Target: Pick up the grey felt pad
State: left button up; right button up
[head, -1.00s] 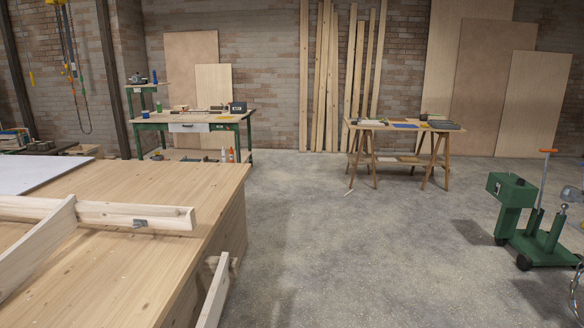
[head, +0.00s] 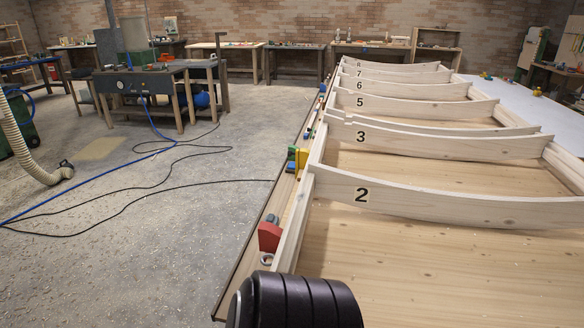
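I cannot make out a grey felt pad in the head view. Small items on the far benches are too small to identify. Neither of my grippers is in view. A black ribbed rounded part, apparently of my own arm, shows at the bottom edge, close to the long timber frame.
A long timber frame with numbered curved ribs (head: 436,200) fills the right. Red (head: 269,237) and yellow (head: 301,163) clamps line its left edge. A dark machine table (head: 150,84) stands left. Blue hose (head: 92,202) and black cable (head: 140,192) cross the otherwise open floor.

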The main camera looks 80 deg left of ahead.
aim_at(271, 218)
jog(key=u, duration=2.9)
jog(key=i+j+u, duration=0.15)
jog(key=j, duration=0.25)
jog(key=i+j+u, duration=0.2)
jog(key=j, duration=0.2)
jog(key=i+j+u, duration=0.15)
jog(key=j, duration=0.25)
jog(key=i+j, duration=0.25)
jog(key=i, duration=0.15)
jog(key=i+j, duration=0.25)
jog(key=i, duration=0.15)
jog(key=i+j, duration=0.25)
jog(key=i, duration=0.2)
jog(key=i+z, duration=0.25)
jog(key=z, duration=0.15)
jog(key=i+j+z, duration=0.1)
jog(key=i+z, duration=0.15)
jog(key=z, duration=0.2)
jog(key=i+j+z, duration=0.15)
jog(key=z, duration=0.25)
jog(key=i+j+z, duration=0.25)
jog(key=z, duration=0.2)
jog(key=i+j+z, duration=0.2)
jog(key=j+z, duration=0.2)
